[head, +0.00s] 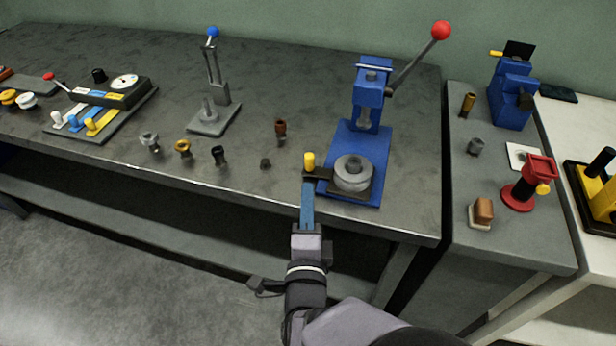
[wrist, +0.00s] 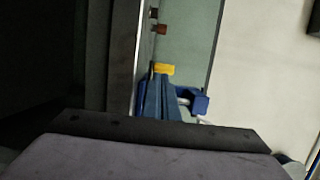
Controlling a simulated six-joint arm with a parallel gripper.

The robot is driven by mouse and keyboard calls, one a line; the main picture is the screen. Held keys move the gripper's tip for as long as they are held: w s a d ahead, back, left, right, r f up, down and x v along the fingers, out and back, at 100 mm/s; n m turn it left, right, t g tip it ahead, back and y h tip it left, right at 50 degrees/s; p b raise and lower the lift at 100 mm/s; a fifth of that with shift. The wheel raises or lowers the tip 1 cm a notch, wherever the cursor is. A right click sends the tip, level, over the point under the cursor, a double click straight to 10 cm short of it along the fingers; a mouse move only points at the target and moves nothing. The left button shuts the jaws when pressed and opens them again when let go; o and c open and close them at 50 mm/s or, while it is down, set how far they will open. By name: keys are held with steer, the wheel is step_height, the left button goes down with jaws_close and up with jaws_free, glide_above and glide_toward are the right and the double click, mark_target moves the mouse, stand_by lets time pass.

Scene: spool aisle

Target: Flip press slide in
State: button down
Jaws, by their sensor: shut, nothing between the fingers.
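The blue press (head: 369,85) stands at the front right of the dark bench, with a red-ball lever (head: 441,31) raised to the upper right. A round grey die (head: 353,174) sits on its base. A dark slide (head: 319,174) sticks out at the left of the die and carries an upright yellow knob (head: 309,161). My gripper (head: 307,186) is shut and empty, just in front of and below the knob at the bench's front edge. In the wrist view, the yellow knob (wrist: 164,69) shows just beyond my blue fingertips (wrist: 160,84). I cannot tell whether they touch.
Several small knobs and cups, including a brown one (head: 281,128), stand left of the press. A toggle clamp (head: 213,105) and a dial fixture (head: 110,95) lie farther left. A grey side table (head: 470,185) with a red stand (head: 525,185) is at right.

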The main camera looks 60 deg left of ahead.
mark_target(313, 168)
steer(key=shift+p+x, duration=0.35)
steer(key=shift+x, duration=2)
steer(key=shift+w+a+f+b, duration=0.15)
steer(key=shift+w+a+b, duration=0.85)
steer(key=shift+w+a, duration=0.4)
steer(key=shift+s+d, duration=0.1)
steer(key=b+v, duration=0.2)
steer(key=v, duration=1.1)
steer(key=shift+s+d, duration=0.25)
steer(key=shift+d, duration=0.1)
